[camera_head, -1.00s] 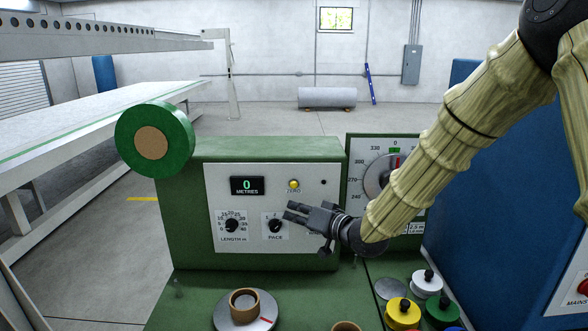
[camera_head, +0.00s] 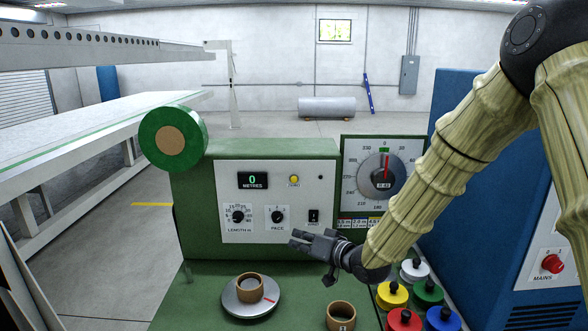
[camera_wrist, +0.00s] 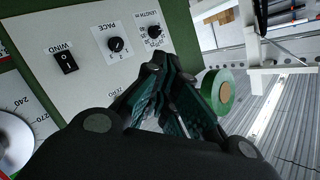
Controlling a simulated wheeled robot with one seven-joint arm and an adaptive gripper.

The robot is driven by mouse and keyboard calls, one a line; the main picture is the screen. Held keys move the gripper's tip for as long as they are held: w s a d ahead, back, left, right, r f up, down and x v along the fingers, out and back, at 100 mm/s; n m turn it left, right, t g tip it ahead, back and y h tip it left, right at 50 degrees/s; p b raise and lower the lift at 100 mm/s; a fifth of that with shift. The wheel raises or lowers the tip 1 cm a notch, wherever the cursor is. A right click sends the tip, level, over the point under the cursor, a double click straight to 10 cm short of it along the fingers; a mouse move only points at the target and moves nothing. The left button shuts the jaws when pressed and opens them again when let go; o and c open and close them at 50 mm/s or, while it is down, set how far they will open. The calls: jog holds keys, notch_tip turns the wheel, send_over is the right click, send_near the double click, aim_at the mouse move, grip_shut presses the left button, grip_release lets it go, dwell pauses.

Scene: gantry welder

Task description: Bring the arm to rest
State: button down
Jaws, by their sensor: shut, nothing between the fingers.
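My arm reaches in from the upper right in the head view. My gripper (camera_head: 300,240) points left, in front of the lower part of the green machine's white control panel (camera_head: 262,209). Its fingers are shut with nothing between them. In the wrist view the shut fingers (camera_wrist: 155,70) lie across the panel's edge. The pace knob (camera_head: 277,216) and wind switch (camera_head: 313,216) are just above the gripper in the head view, and both also show in the wrist view. I cannot tell whether the gripper touches the panel.
A dial (camera_head: 381,175) stands right of the panel. Below my arm are several coloured spools (camera_head: 404,320), a cardboard ring (camera_head: 341,315) and a turntable (camera_head: 250,303) bearing another ring. A blue cabinet (camera_head: 455,100) stands at right.

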jog(key=s+d+f+m+g+h, duration=0.1)
jog(key=s+d+f+h, duration=0.15)
jog(key=s+f, duration=0.45)
jog(key=s+d+f+g+h, duration=0.1)
jog(key=s+d+f, duration=0.2)
jog(key=f, duration=0.8)
jog(key=s+d+f+m+g+h, duration=0.1)
jog(key=s+d+f+h, duration=0.15)
jog(key=s+f, duration=0.45)
jog(key=s+d+f+g+h, duration=0.2)
jog(key=s+d+f+g, duration=0.15)
jog(key=s+f, duration=0.55)
jog(key=s+d+f+g+h, duration=0.15)
jog(key=s+d+f, duration=0.3)
jog(key=s, duration=0.85)
jog(key=s+d+f+g+h, duration=0.1)
jog(key=s+d+f+g, duration=0.2)
jog(key=s+d+f, duration=0.5)
notch_tip(320, 180, down, 6)
jog(key=s+a+b, duration=0.2)
jog(key=b, duration=0.5)
jog(key=shift+a+n+b, duration=0.3)
jog(key=shift+a+b, duration=0.1)
jog(key=shift+s+r, duration=0.1)
